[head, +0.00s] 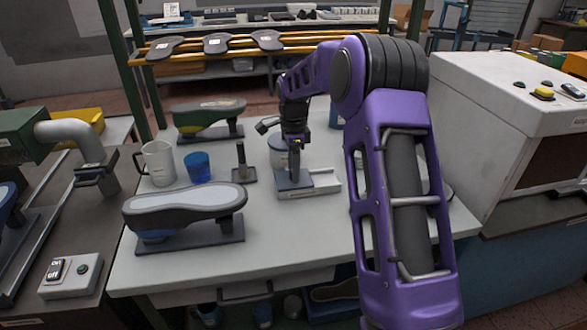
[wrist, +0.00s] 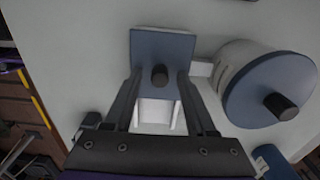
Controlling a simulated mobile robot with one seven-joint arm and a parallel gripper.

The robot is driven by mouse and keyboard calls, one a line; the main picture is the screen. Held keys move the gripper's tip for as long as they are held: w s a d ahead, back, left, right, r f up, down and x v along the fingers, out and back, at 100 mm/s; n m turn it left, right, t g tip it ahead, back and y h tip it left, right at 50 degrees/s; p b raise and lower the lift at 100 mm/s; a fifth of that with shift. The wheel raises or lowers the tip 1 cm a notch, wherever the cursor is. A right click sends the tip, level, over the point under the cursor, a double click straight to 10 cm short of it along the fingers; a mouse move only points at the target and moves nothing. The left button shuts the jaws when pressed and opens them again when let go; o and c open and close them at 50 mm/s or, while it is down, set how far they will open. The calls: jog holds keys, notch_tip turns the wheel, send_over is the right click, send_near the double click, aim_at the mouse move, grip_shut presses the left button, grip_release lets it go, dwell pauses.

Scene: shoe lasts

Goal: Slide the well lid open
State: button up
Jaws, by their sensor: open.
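The well (head: 326,186) is a low, pale rectangular box on the grey-white table. Its flat blue-grey lid (head: 284,184) covers the left part, and the right part shows open. In the wrist view the lid (wrist: 160,42) has a short dark knob (wrist: 160,75), with the pale well interior (wrist: 154,112) showing nearer to me. My gripper (head: 294,174) points down over the lid. In the wrist view my gripper (wrist: 160,73) is open, with one finger on each side of the knob and gaps visible. Whether the fingertips touch the lid is unclear.
A pale round pot (wrist: 234,64) with a blue lid and dark knob stands close beside the well. A blue cup (head: 197,167), a jug (head: 159,163) and a small dark stand (head: 242,165) are to the left.

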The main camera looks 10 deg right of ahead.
grip_shut()
dwell(1.4)
